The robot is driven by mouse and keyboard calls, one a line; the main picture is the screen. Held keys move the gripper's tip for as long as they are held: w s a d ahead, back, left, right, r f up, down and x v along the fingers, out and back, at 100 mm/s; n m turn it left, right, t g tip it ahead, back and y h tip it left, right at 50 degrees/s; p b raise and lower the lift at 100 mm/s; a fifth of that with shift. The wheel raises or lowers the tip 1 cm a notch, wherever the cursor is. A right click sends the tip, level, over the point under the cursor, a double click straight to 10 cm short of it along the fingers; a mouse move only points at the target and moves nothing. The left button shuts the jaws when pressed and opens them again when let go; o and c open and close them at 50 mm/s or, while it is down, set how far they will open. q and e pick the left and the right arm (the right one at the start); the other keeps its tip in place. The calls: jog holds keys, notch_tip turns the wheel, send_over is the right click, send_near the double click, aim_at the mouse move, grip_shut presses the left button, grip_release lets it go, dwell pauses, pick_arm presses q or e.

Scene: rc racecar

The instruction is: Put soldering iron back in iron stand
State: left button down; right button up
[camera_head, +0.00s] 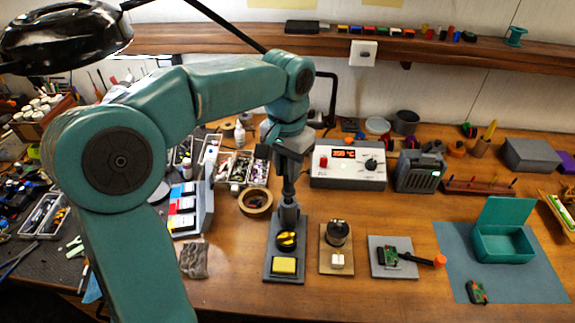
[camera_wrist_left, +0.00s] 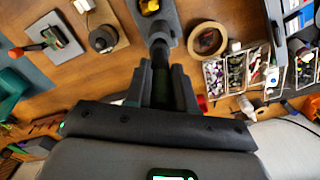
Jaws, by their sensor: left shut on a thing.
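The iron stand (camera_head: 269,272) has a dark grey base with a yellow sponge (camera_head: 284,265), a round yellow-and-black piece and a grey upright holder (camera_head: 289,217) at the back. My left gripper (camera_head: 287,158) is above the holder, pointing down, shut on the dark soldering iron (camera_head: 288,187). The iron is near upright and lines up with the holder; its lower end meets or overlaps the holder top, and I cannot tell how deep it sits. In the left wrist view, my left gripper (camera_wrist_left: 161,88) has the iron between its fingers, with the stand (camera_wrist_left: 169,33) beyond. My right gripper is out of view.
The soldering station (camera_head: 348,165) stands behind and right of the stand. A tape roll (camera_head: 256,201) lies left. A solder spool (camera_head: 337,233) and a grey pad (camera_head: 378,268) with a circuit board are to the right. A teal open box (camera_head: 503,247) sits on a blue mat.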

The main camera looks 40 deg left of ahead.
pick_arm(q)
jog(key=shift+f+b, duration=0.95)
jog(key=shift+f, duration=0.4)
jog(key=shift+c, duration=2.4)
grip_release()
jog(key=shift+r, duration=0.1)
jog(key=shift+r+p, duration=4.1)
jog(key=shift+r, duration=0.4)
jog(key=shift+s+f, duration=0.1)
